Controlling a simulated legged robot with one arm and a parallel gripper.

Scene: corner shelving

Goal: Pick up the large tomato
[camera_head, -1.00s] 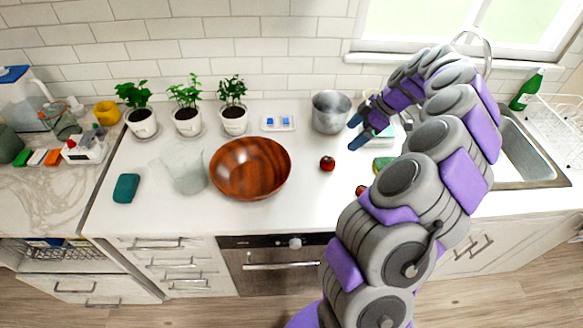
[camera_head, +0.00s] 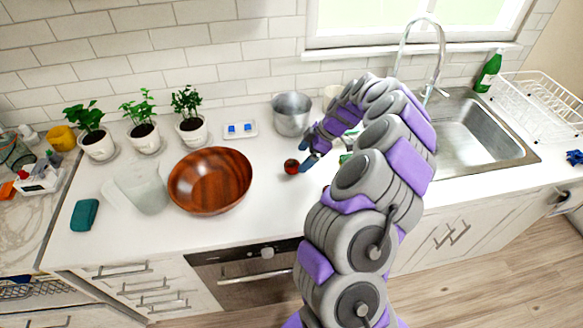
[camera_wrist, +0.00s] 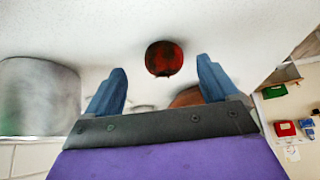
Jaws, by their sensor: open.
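A red tomato (camera_head: 291,166) sits on the white counter, right of the wooden bowl and in front of the metal pot. In the wrist view the tomato (camera_wrist: 164,58) lies between the lines of the two blue fingers, just past their tips. My gripper (camera_head: 309,150) is open and empty, low beside the tomato; one fingertip appears very close to it, and I cannot tell if they touch. The wrist view shows the open fingers of my gripper (camera_wrist: 161,66) apart on either side. A second red item seen earlier is hidden behind my arm.
The metal pot (camera_head: 292,115) stands close behind the tomato. The wooden bowl (camera_head: 209,205) is to its left, with a clear container (camera_head: 142,190) further left. Potted plants (camera_head: 143,137) line the wall. The sink (camera_head: 470,135) is at right. The counter in front of the tomato is clear.

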